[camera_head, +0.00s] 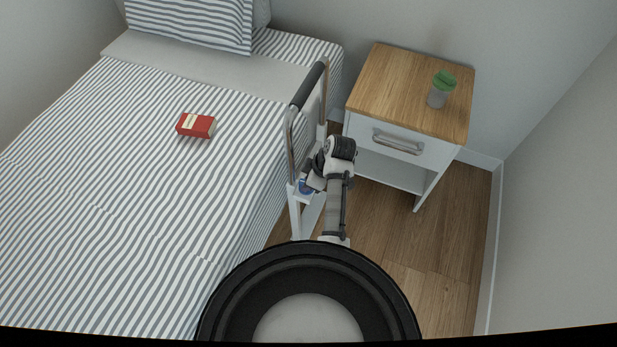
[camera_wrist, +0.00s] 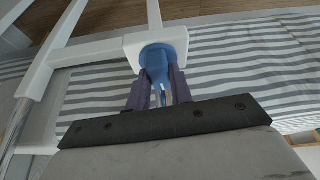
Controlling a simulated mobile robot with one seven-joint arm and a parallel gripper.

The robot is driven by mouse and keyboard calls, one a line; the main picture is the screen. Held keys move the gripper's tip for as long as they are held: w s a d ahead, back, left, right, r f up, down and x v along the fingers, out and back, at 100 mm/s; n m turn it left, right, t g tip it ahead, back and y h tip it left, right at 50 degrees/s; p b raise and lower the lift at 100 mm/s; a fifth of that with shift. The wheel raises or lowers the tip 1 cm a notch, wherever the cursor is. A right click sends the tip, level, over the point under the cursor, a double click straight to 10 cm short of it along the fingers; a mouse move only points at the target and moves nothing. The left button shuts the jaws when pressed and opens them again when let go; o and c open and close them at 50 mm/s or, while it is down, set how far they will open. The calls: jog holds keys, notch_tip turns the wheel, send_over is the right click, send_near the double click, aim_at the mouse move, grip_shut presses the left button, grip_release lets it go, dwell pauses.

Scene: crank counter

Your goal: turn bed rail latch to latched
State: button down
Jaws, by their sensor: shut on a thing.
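The bed rail latch is a blue knob with a lever on a white plate; it shows in the wrist view (camera_wrist: 156,62) between my fingers. In the head view a small part of the blue latch (camera_head: 305,187) shows on the rail's front post, mostly hidden by my wrist. My gripper (camera_wrist: 158,95) is shut on the latch lever, one dark finger on each side. The bed rail (camera_head: 291,150) stands upright along the bed's right side, with a black padded top bar. I cannot tell from these views which latch position this is.
The bed (camera_head: 110,190) with striped covers fills the left; a red box (camera_head: 196,125) lies on it. A nightstand (camera_head: 400,80) with a potted plant (camera_head: 438,97) stands right of the rail. The wooden floor (camera_head: 440,260) is clear at the lower right.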

jog(key=shift+m, duration=0.5)
jog(key=shift+p, duration=0.3)
jog(key=c, duration=1.5)
grip_release()
jog(key=shift+s+p+v, duration=0.15)
jog(key=shift+p+v, duration=0.25)
jog(key=shift+v, duration=3.1)
jog(key=shift+s+p+v, duration=0.1)
jog(key=shift+p+v, duration=0.25)
jog(key=shift+v, duration=3.15)
jog(key=shift+a+f, duration=0.1)
jog(key=shift+a, duration=0.05)
